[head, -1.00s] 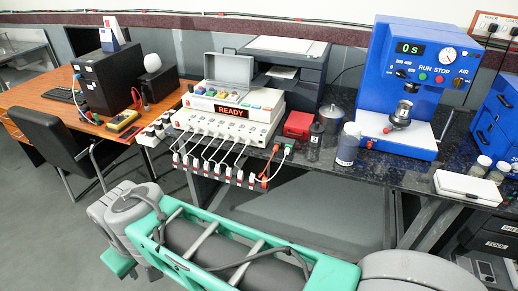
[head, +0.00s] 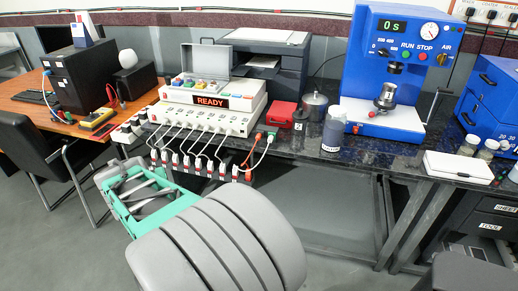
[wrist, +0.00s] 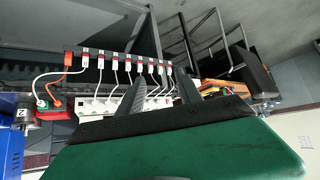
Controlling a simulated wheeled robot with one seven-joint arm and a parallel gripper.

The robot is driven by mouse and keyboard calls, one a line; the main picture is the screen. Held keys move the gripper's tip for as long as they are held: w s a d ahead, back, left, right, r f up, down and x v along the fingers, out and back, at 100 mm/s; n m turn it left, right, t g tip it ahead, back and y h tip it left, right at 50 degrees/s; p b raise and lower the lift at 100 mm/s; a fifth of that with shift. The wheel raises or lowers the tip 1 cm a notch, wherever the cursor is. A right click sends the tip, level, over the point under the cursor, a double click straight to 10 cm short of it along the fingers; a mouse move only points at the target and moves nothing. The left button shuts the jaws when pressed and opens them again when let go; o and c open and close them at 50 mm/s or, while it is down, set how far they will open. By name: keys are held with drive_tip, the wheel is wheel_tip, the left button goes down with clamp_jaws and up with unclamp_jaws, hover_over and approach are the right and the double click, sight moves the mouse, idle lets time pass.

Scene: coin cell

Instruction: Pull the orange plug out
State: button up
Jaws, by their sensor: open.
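The orange plug (wrist: 68,58) sits at the left end of the dark socket strip (wrist: 84,52) in the wrist view, which shows the bench upside down. In the head view the orange plug (head: 248,174) is at the strip's right end, below the bench edge. Its orange cable runs up to the bench top. My gripper (wrist: 160,76) is open, its two dark fingers apart with nothing held. In the wrist view the fingers point at the white-plug part of the strip, well right of the orange plug.
Several white plugs (wrist: 129,64) with white cables fill the strip beside the orange one. The white READY unit (head: 212,118) stands on the bench above. A red box (head: 281,113) and a blue press (head: 401,66) stand right of it. A black chair (head: 38,158) is left.

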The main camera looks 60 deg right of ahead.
drive_tip(key=s+d+f+m+g+h+b, duration=0.1)
drive_tip(key=s+d+f+m+h+b, duration=0.15)
drive_tip(key=d, duration=0.65)
drive_tip(key=s+d+f+m+h+b, duration=0.1)
drive_tip(key=d+f+m+h+b, duration=0.15)
drive_tip(key=d, duration=0.65)
drive_tip(key=m+g+h+b, duration=0.3)
drive_tip(key=h+b, duration=0.4)
approach(258, 139)
drive_tip(key=shift+d+r, duration=0.1)
drive_tip(key=shift+d, duration=0.25)
drive_tip(key=shift+d, duration=0.1)
drive_tip(key=d, duration=0.5)
drive_tip(key=w+d, duration=0.1)
drive_tip(key=d, duration=0.1)
drive_tip(key=shift+w+d, duration=0.1)
drive_tip(key=shift+d, duration=0.1)
drive_tip(key=shift+w+d, duration=0.15)
drive_tip(key=shift+d, duration=0.5)
drive_tip(key=shift+b, duration=0.75)
